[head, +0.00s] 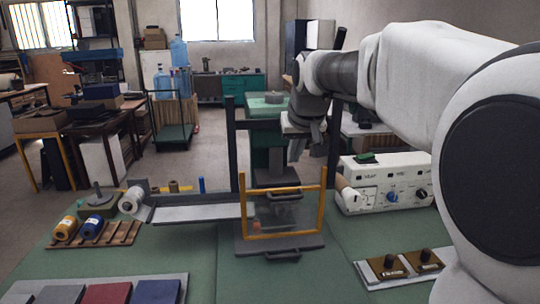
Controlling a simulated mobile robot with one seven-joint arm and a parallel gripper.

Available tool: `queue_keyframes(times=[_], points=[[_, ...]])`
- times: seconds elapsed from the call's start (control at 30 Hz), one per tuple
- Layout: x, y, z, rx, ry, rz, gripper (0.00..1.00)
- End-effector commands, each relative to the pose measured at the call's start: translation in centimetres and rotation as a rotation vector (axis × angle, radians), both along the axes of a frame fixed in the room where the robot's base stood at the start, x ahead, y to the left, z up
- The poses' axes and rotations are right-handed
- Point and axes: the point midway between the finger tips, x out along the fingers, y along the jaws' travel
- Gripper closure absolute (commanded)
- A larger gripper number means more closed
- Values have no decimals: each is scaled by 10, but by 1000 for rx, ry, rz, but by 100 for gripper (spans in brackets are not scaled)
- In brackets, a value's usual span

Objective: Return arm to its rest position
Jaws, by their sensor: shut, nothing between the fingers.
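My arm reaches in from the right side of the head view. My gripper (295,152) hangs in the air, pointing down, above and behind the yellow-framed device on the green table (200,258). Its fingers are small and partly dark here, but they look shut with nothing held. No object touches it.
A device with a yellow frame (283,235) and dark posts stands mid-table. A white control box (385,182) with knobs is at right. Spools lie on a wooden rack (94,234) at left. Coloured covers (105,292) lie at front left. The front middle is clear.

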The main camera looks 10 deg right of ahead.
Motion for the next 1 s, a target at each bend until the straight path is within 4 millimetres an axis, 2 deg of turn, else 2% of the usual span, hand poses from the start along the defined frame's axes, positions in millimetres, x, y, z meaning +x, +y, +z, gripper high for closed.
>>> queue_keyframes(times=[0.17,0.33,0.6,0.7,0.83,1.0], points=[[-47,1,5,-4,11,1,100],[-118,2,-3,-6,33,0,100],[-224,1,-39,-4,72,-1,100],[-254,1,-56,-2,84,-2,100],[-280,1,-74,0,95,0,100],[-292,1,-84,1,102,0,100]])
